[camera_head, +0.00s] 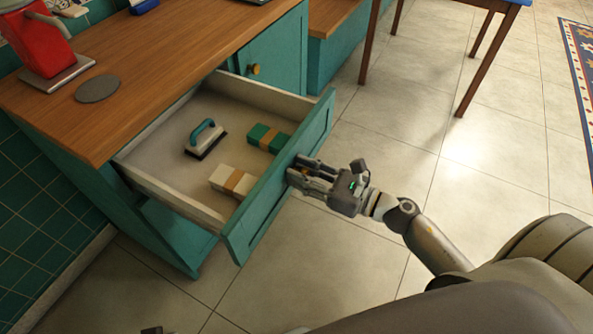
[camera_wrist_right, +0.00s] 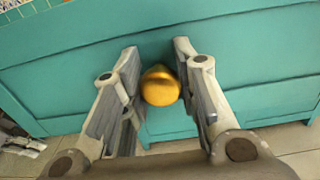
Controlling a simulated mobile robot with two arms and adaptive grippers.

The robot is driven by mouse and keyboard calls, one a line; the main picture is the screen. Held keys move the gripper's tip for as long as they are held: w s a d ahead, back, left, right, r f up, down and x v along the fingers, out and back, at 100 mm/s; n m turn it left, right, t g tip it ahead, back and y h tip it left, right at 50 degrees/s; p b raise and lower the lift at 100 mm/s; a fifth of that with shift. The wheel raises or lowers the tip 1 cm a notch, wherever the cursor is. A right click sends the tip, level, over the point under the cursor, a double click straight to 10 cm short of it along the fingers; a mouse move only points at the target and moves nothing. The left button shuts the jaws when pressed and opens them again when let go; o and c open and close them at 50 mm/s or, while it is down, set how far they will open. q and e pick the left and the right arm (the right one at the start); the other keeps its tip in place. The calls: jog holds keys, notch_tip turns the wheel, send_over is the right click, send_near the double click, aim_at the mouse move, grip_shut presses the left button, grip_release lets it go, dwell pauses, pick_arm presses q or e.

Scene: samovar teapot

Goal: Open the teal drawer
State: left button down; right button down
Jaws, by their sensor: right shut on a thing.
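The teal drawer (camera_head: 275,190) is pulled well out of the wooden-topped cabinet, and its inside shows in the head view. My right gripper (camera_head: 300,172) is at the outer face of the drawer front. In the right wrist view, the drawer's round yellow knob (camera_wrist_right: 160,86) sits between the two fingers of my right gripper (camera_wrist_right: 158,75), which is shut on it. The knob is hidden by the gripper in the head view. A small dark part, perhaps of my left gripper (camera_head: 155,330), shows at the bottom edge; its fingers cannot be made out.
Inside the drawer are a teal-handled brush-like tool (camera_head: 205,139), a green banded block (camera_head: 268,138) and a pale banded block (camera_head: 232,181). A red appliance (camera_head: 40,42) stands on the wooden top (camera_head: 150,80). Table legs (camera_head: 480,65) stand at upper right. Tiled floor (camera_head: 330,265) is clear around the drawer.

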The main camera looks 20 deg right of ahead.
jog(key=shift+s+d, duration=0.15)
jog(key=c, duration=1.1)
grip_release()
jog(key=shift+s, duration=0.1)
jog(key=v, duration=1.2)
jog(key=shift+d, duration=0.1)
